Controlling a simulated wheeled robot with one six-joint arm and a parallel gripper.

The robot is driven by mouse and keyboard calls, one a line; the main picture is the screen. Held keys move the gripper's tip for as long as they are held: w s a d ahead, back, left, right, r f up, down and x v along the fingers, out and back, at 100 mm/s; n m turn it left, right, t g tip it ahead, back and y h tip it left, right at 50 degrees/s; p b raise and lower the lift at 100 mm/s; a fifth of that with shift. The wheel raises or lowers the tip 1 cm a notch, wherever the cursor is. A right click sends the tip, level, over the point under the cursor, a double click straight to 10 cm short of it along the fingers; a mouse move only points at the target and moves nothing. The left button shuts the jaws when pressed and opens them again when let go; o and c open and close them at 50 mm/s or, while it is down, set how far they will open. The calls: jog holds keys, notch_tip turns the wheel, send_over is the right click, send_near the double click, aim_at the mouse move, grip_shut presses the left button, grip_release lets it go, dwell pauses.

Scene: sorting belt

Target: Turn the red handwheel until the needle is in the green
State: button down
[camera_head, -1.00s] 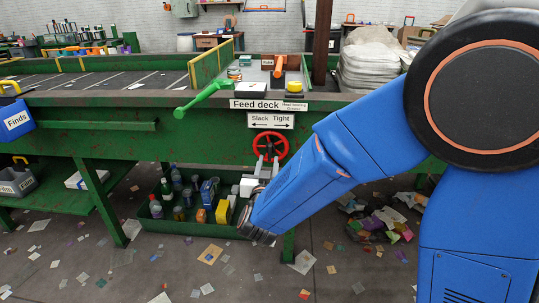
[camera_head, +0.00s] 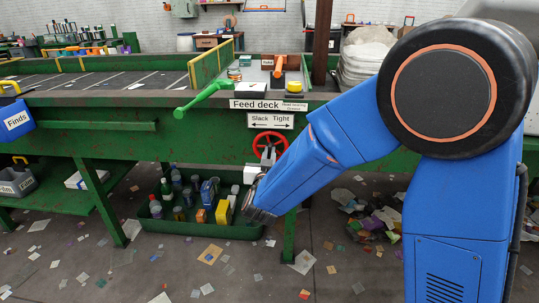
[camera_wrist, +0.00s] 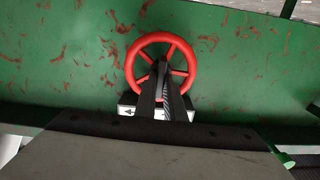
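The red handwheel (camera_head: 270,136) is on the front of the green belt frame, below a white sign (camera_head: 270,121) reading Slack with a left arrow and Tight with a right arrow. In the wrist view the red handwheel (camera_wrist: 135,66) faces me, its rim and spokes clear. My gripper (camera_head: 268,154) is at the wheel's lower part; in the wrist view its dark fingers (camera_wrist: 161,66) overlap the hub and lower rim. The fingers look close together, but I cannot tell if they grip anything. I cannot make out a gauge, needle or green zone.
A green tray (camera_head: 180,229) of bottles and boxes lies under the belt frame, left of my forearm. A green lever (camera_head: 203,98) juts out left of the Feed deck sign (camera_head: 255,104). A table leg (camera_head: 289,235) stands below the wheel. Scraps litter the floor.

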jog(key=shift+n, duration=0.3)
jog(key=n, duration=0.3)
jog(key=shift+a, duration=0.1)
jog(key=shift+a+f+n, duration=0.1)
jog(key=shift+n, duration=2.1)
jog(key=c, duration=1.8)
grip_release()
jog(key=shift+c, duration=0.2)
jog(key=shift+s, duration=0.15)
jog(key=s, duration=1.7)
jog(key=shift+a, duration=0.3)
